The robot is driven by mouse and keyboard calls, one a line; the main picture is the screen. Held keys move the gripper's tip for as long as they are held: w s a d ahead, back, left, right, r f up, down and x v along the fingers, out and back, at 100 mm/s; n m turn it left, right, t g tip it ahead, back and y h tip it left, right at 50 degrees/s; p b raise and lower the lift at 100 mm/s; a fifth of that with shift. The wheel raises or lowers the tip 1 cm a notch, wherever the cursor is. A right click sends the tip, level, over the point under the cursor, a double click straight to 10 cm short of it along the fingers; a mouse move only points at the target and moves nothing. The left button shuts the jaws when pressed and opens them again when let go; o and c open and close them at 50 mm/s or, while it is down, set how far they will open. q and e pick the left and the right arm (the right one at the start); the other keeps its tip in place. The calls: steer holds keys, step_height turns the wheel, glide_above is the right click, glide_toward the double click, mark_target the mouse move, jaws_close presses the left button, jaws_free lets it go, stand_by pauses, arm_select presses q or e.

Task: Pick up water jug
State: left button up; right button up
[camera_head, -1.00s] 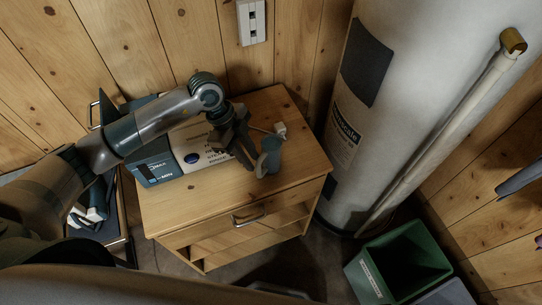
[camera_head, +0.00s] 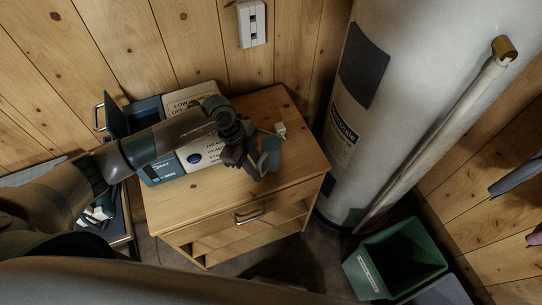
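The water jug (camera_head: 271,154) is a small blue-grey vessel. It stands upright on the right front part of the wooden cabinet top (camera_head: 211,199). My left gripper (camera_head: 257,168) reaches in from the left and points down at the left side of the jug. Its dark fingers overlap the jug's left edge in the picture, where a handle may be hidden. I cannot tell whether the fingers touch the jug or how far apart they are. My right gripper is not in view.
A blue and white box with printed text (camera_head: 199,148) sits behind my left arm on the cabinet. A small white item (camera_head: 280,129) lies behind the jug. A large white tank (camera_head: 405,95) stands right of the cabinet, with a green bin (camera_head: 398,258) in front. The cabinet's front top is clear.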

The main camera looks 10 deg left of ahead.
arm_select(q)
jaws_close()
steer(key=shift+r, duration=0.2)
steer(key=shift+w+r+b, duration=0.1)
steer(key=shift+r+b, duration=0.45)
steer(key=shift+r, duration=0.05)
step_height(320, 180, up, 2)
steer(key=shift+d+r+b, duration=0.1)
steer(key=shift+r+b, duration=0.15)
steer(key=shift+b, duration=0.45)
steer(key=s+d+r+b, duration=0.3)
steer(key=s+d+r, duration=0.4)
steer(key=s, duration=0.2)
steer(key=shift+d, duration=0.15)
steer(key=shift+s, duration=0.1)
